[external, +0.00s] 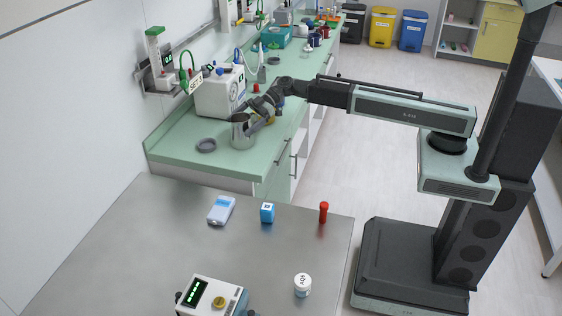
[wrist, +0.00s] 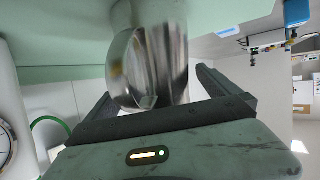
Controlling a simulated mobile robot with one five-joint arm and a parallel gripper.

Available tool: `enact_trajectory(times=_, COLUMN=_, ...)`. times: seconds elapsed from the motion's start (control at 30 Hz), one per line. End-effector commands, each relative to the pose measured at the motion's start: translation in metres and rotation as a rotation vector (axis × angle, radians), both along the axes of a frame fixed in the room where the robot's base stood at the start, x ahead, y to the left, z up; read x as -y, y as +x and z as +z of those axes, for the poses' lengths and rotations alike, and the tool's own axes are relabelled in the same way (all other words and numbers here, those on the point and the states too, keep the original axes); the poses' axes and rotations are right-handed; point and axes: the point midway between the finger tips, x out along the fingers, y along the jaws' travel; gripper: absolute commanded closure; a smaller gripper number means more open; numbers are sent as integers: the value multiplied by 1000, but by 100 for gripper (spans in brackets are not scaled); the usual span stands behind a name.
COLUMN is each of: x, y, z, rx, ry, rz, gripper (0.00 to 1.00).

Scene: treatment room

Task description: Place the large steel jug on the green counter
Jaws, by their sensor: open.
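The large steel jug (external: 243,133) stands upright on the green counter (external: 180,150), near the counter's front end. In the wrist view the jug (wrist: 150,65) is shiny and lies between the two fingers. My gripper (external: 250,122) is at the jug, with its fingers apart on either side of it. The gripper (wrist: 155,95) is open in the wrist view as well. Whether either finger touches the jug I cannot tell.
A grey round dish (external: 206,145) lies on the counter left of the jug. A white machine (external: 221,92) stands just behind it. Several bottles and a teal box (external: 276,37) are farther back. A steel table (external: 130,240) with small items is in the foreground.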

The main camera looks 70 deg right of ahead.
Motion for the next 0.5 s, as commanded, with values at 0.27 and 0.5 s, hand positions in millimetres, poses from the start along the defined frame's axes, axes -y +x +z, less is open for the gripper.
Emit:
enact_trajectory(times=0.27, x=30, y=-22, z=19, rx=0, ry=1, rz=-4, gripper=0)
enact_trajectory(times=0.5, x=57, y=-41, z=31, rx=0, ry=1, rz=-1, gripper=0)
